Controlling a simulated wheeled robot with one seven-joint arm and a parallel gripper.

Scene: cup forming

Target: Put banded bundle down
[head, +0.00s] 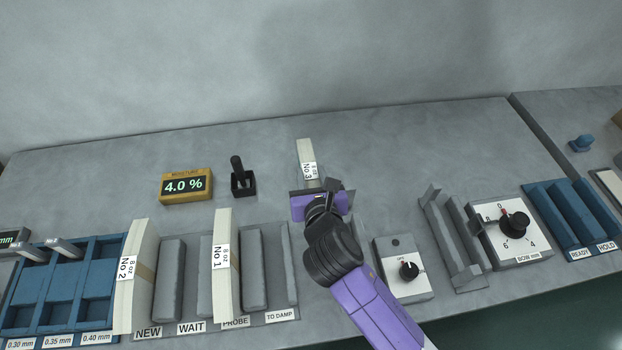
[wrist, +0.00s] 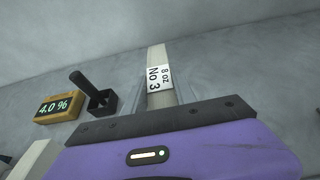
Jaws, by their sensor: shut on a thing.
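The cream bundle marked "8 oz No 3" (head: 305,153) stands upright in my gripper (head: 318,186), behind the rack. In the wrist view its top and label (wrist: 158,76) rise beyond the gripper's dark edge. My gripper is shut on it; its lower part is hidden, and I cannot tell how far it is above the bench. Bundle No 2 (head: 140,262) stands at the rack's left end by the NEW label. Bundle No 1 (head: 223,264) stands between the grey dividers near WAIT and PROBE. The grey rack (head: 254,268) also has a TO DAMP label at its right.
A yellow moisture meter (head: 186,186) reads 4.0 %, with a black probe in a holder (head: 242,180) beside it. A blue tray (head: 65,290) is far left. A knob box (head: 404,270), a BOW gauge (head: 510,236) and blue READY/HOLD slots (head: 568,217) are right.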

